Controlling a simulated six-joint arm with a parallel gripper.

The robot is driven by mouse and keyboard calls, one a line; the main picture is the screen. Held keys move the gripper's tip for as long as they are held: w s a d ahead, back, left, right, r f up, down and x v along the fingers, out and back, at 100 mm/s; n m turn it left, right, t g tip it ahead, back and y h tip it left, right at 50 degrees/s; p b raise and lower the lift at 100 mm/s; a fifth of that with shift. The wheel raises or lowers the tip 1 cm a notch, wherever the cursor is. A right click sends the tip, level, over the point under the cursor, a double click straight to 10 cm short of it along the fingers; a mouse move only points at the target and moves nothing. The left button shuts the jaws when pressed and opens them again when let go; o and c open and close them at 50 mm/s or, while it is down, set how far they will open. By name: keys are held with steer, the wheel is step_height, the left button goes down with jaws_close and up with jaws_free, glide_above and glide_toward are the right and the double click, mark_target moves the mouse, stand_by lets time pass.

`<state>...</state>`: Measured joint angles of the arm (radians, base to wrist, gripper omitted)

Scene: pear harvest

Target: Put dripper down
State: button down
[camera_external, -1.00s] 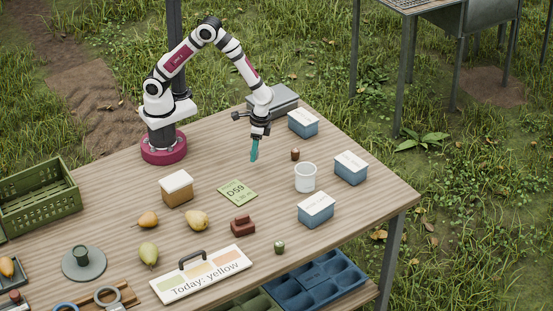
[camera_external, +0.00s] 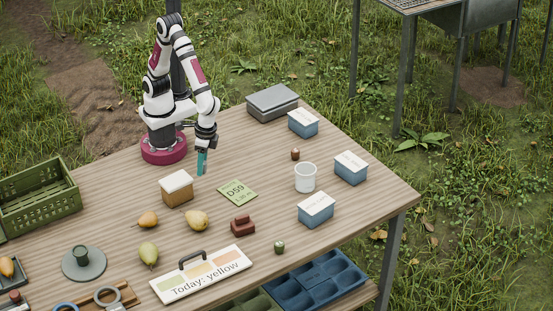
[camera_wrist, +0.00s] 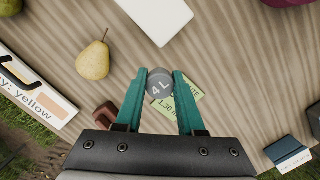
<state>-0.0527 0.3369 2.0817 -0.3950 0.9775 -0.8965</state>
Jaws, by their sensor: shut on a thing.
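My gripper (camera_external: 202,172) is above the table in the external view, in front of my base and behind the white-topped brown box. In the wrist view my gripper (camera_wrist: 162,77) has its teal fingertips closed on the sides of the dripper (camera_wrist: 160,86), a small grey round piece marked "4 L". The dripper is too small or hidden to make out in the external view. A green card (camera_external: 237,193) marked "D59" lies flat on the table; in the wrist view the card (camera_wrist: 182,106) shows partly behind the dripper and fingers.
The white-topped box (camera_external: 177,190) stands close in front of my gripper. Pears (camera_external: 197,220) and a dark red block (camera_external: 242,225) lie nearer the front. A white cup (camera_external: 305,178) and blue boxes (camera_external: 351,168) stand to the right.

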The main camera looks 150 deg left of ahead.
glide_above(236, 192)
step_height(236, 192, down, 6)
steer(key=shift+d+f, duration=0.1)
steer(key=shift+f, duration=0.15)
steer(key=shift+w+a+f, duration=0.1)
steer(key=shift+a+f, duration=0.05)
steer(key=shift+f, duration=0.95)
steer(key=shift+a+f, duration=0.15)
steer(key=shift+f, duration=0.95)
steer(key=shift+f, duration=0.1)
steer(key=c, duration=0.5)
jaws_free()
step_height(236, 192, up, 12)
steer(key=w+a, duration=0.1)
steer(key=s+d+r+m+y, duration=0.1)
steer(key=s+d+r+m, duration=0.25)
steer(key=s, duration=0.25)
steer(key=s+d+r+m+y, duration=0.1)
steer(key=s+d+r+m, duration=0.2)
steer(key=s+r+m, duration=0.25)
steer(key=s+m, duration=0.2)
steer(key=s, duration=0.1)
steer(key=s+m, duration=0.1)
steer(key=s, duration=0.3)
steer(key=s+d+m+t+y, duration=0.1)
steer(key=s+m, duration=0.1)
steer(key=s, duration=0.1)
steer(key=shift+s+f+m, duration=0.1)
steer(key=shift+s+m, duration=0.2)
steer(key=shift+s, duration=0.05)
